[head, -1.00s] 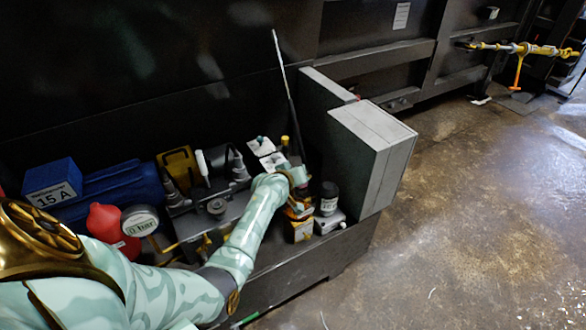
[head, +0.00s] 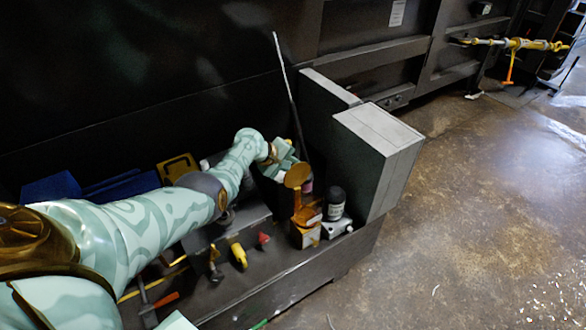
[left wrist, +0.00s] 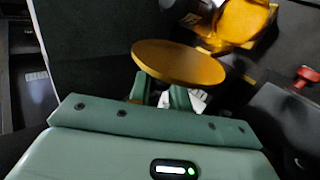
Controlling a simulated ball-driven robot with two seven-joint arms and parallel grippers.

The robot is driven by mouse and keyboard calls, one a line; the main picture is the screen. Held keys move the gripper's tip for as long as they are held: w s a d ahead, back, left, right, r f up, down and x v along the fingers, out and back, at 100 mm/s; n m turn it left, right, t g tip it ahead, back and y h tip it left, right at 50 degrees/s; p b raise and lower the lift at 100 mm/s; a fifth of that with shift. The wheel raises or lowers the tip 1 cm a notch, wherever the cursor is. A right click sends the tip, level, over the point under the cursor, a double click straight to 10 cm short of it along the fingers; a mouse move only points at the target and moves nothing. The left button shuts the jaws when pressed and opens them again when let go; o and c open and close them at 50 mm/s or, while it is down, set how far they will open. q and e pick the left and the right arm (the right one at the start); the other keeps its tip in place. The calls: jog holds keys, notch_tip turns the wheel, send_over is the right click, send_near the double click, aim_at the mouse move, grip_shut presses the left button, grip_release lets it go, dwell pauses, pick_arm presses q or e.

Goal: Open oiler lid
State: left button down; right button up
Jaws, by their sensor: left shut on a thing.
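The oiler (head: 306,222) is an amber-orange container standing near the right end of the dark bench. Its round, flat orange lid (head: 298,175) stands raised and tilted above the body. In the left wrist view the lid (left wrist: 178,62) is a broad disc in front of my fingers, and part of the amber oiler (left wrist: 238,22) shows behind it. My left gripper (head: 287,165) is at the lid's back side, shut on the lid; the disc hides the fingertips (left wrist: 165,97) in part. The lid's hinge is not clear. My right gripper is not in view.
A dark bottle with a white label (head: 333,198) stands close to the right of the oiler. A large grey box (head: 375,150) stands at the bench's right end. A thin rod (head: 288,90) rises behind. Yellow and red parts (head: 238,255) lie left on the bench.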

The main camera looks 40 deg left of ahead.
pick_arm(q)
jog(key=shift+w+a+f+n+h+b, duration=0.2)
jog(key=shift+a+f+n+h+b, duration=0.2)
jog(key=shift+a+h+b, duration=0.25)
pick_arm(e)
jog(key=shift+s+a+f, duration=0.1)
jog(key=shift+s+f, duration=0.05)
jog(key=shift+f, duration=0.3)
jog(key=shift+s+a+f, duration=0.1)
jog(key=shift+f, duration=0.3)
pick_arm(q)
jog(key=shift+d+r+g, duration=0.1)
jog(key=shift+g, duration=0.2)
jog(key=c, duration=1.4)
grip_release()
